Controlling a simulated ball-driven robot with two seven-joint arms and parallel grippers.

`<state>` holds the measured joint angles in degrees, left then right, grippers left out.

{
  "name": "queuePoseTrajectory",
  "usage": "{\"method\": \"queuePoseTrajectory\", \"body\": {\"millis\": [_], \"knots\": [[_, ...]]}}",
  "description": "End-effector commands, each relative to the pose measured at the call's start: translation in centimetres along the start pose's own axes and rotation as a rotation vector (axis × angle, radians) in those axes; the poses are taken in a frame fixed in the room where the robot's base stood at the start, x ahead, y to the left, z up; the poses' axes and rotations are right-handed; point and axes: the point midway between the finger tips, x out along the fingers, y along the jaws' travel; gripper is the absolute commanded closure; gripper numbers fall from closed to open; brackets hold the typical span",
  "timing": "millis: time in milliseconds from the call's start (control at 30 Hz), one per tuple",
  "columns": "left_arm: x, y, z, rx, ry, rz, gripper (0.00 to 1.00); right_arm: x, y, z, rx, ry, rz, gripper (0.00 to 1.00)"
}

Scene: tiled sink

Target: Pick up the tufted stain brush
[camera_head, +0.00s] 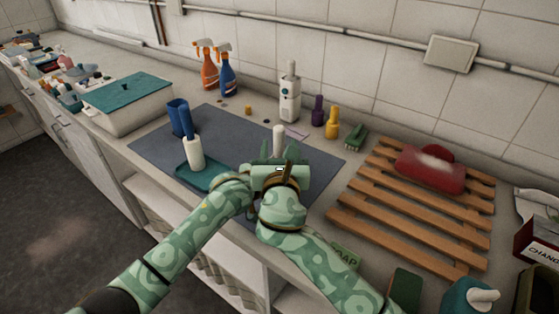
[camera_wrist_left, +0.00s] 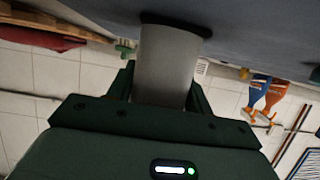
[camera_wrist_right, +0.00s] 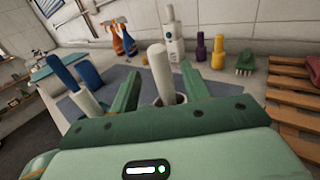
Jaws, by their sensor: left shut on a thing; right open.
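A white-handled brush (camera_head: 278,138) stands upright at the front of the blue-grey mat. Its handle (camera_wrist_right: 158,70) rises from a grey holder (camera_wrist_right: 181,98) in the right wrist view; its head is hidden inside. My right gripper (camera_head: 280,150) is open, its fingers either side of the handle with gaps visible. My left gripper (camera_wrist_left: 165,88) is shut on a grey cylinder (camera_wrist_left: 166,62), apparently that holder, whose dark base is at the mat. The left fingers are hidden in the head view behind my right gripper.
Spray bottles (camera_head: 226,75), a white dispenser (camera_head: 290,95) and a small green brush (camera_head: 355,137) are behind. A wooden rack (camera_head: 398,231) lies right. Mat space is free behind the grippers.

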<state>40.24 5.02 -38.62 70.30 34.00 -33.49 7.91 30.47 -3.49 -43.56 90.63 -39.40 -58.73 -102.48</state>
Motion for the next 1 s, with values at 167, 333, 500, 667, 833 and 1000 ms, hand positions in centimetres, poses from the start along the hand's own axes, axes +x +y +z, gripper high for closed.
{"method": "queuePoseTrajectory", "body": {"millis": [167,333,500,667,833,1000], "knots": [[0.0,0.0,0.0,-0.001,0.0,0.0,0.76,2.4,0.0,0.1,-0.001,-0.001,-0.001,0.53],[0.0,0.0,0.0,-0.001,0.0,0.0,0.76,4.9,0.0,0.0,0.0,0.001,-0.001,0.53],[0.0,0.0,0.0,-0.001,0.0,0.0,0.76,5.4,0.0,0.0,0.002,0.001,-0.001,0.53],[0.0,0.0,0.0,-0.001,0.0,0.0,0.76,5.4,0.0,0.0,0.002,0.001,-0.001,0.67],[0.0,0.0,0.0,-0.001,0.0,0.0,0.76,5.3,0.0,0.0,0.002,0.001,-0.001,1.0],[0.0,0.0,0.0,-0.001,0.0,0.0,0.76,5.3,0.0,0.0,0.002,0.001,-0.001,1.0]]}}
